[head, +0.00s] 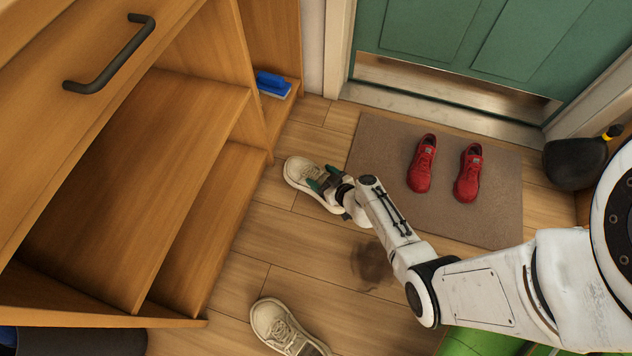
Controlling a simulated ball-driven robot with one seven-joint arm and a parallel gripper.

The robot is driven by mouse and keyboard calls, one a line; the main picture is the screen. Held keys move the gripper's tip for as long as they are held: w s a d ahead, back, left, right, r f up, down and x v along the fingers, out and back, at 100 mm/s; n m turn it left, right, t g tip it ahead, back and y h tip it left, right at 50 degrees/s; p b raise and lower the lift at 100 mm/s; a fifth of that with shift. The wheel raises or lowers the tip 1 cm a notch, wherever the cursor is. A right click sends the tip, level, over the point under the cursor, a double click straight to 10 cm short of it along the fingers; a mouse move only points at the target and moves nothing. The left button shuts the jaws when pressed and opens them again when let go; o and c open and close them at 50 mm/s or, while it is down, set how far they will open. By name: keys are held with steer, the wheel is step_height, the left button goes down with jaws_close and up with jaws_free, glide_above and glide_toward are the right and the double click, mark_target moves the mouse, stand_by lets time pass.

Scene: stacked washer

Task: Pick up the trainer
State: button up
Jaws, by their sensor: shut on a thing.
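One beige trainer (301,172) with a white sole is at the centre of the head view, by the end of the wooden cabinet. My gripper (322,184) is shut on this trainer near its laces and opening. The arm and jaws hide part of its heel end. I cannot tell whether the trainer touches the floor.
Red shoes (422,165) stand on a grey-brown mat (375,140) before a green door (480,40). A black container (575,163) is at right.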

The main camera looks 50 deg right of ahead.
steer(key=shift+d+r, duration=0.1)
steer(key=shift+d, duration=0.05)
steer(key=shift+r+p, duration=0.4)
jaws_close()
steer(key=r+p, duration=0.1)
steer(key=r, duration=0.1)
steer(key=r+p, duration=0.1)
steer(key=shift+s+a+r+p, duration=0.1)
steer(key=shift+s+a+p, duration=0.05)
steer(key=shift+a+p, duration=0.15)
steer(key=s+a+r+p, duration=0.5)
steer(key=s+a+r, duration=0.2)
steer(key=a, duration=0.4)
steer(key=shift+s+r, duration=0.4)
steer(key=shift+r, duration=0.5)
